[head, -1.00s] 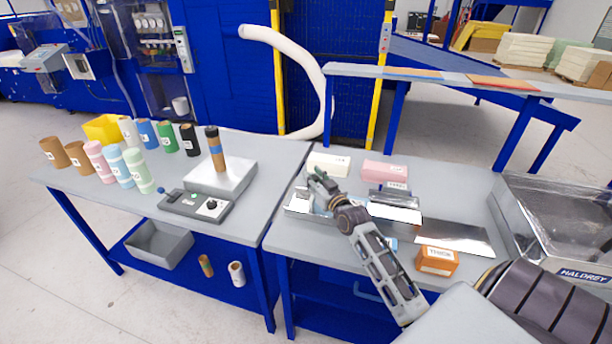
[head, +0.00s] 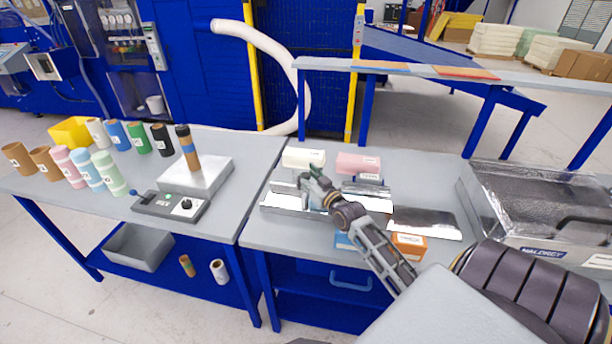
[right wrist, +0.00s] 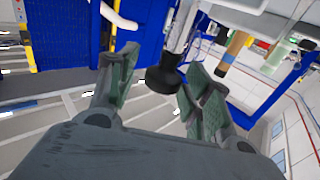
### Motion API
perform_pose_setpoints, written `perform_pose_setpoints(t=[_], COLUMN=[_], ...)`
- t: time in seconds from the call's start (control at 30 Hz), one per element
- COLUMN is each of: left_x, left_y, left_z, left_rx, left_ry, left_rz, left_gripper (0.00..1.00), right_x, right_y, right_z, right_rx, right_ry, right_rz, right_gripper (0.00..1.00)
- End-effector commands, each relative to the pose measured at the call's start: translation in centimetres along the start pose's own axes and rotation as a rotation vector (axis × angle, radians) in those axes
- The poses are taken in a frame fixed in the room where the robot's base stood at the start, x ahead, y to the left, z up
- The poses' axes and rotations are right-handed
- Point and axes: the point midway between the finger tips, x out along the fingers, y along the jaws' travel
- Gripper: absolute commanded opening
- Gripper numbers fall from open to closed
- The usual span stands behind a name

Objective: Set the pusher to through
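My right gripper (head: 306,184) is over the right table, above the left part of a shiny metal channel (head: 281,200). In the right wrist view its two fingers (right wrist: 160,88) are apart. A black round knob (right wrist: 163,79) on a pale metal rod lies between or just beyond the fingertips, with gaps on both sides. It looks like the pusher's handle, but I cannot tell which position the pusher is in. In the head view my gripper and forearm hide part of the channel. My left gripper is in neither current view.
A white box (head: 303,158) and a pink box (head: 357,162) stand behind the channel. An orange box (head: 409,246) and a blue box are near the front edge. A shiny lidded case (head: 545,205) stands at right. A control box (head: 170,206) is on the left table.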

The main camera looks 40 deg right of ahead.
Motion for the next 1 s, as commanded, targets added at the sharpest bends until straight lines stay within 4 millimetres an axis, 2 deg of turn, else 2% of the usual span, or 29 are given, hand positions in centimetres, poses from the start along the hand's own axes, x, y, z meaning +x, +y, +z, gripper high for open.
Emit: perform_pose_setpoints(t=[0.27,0.47,0.67,1.0], left_x=[0.0,0.0,0.0,0.0], left_y=[0.0,0.1,0.2,0.2], left_z=[0.7,0.5,0.4,0.4], left_rx=[-0.001,0.000,0.000,0.000], left_ry=[-0.007,-0.006,-0.005,-0.005], left_rz=[0.000,0.001,0.002,0.002], left_gripper=[0.40,0.40,0.40,0.40], right_x=[0.0,0.0,0.0,0.0], right_y=[0.0,0.0,0.0,0.0], right_z=[-0.1,-0.9,-3.0,-7.8], right_rx=[-0.001,-0.001,0.000,-0.001], right_ry=[0.002,0.004,0.005,0.004], right_rz=[0.000,0.000,0.000,0.000], right_gripper=[0.50,0.50,0.50,0.50])
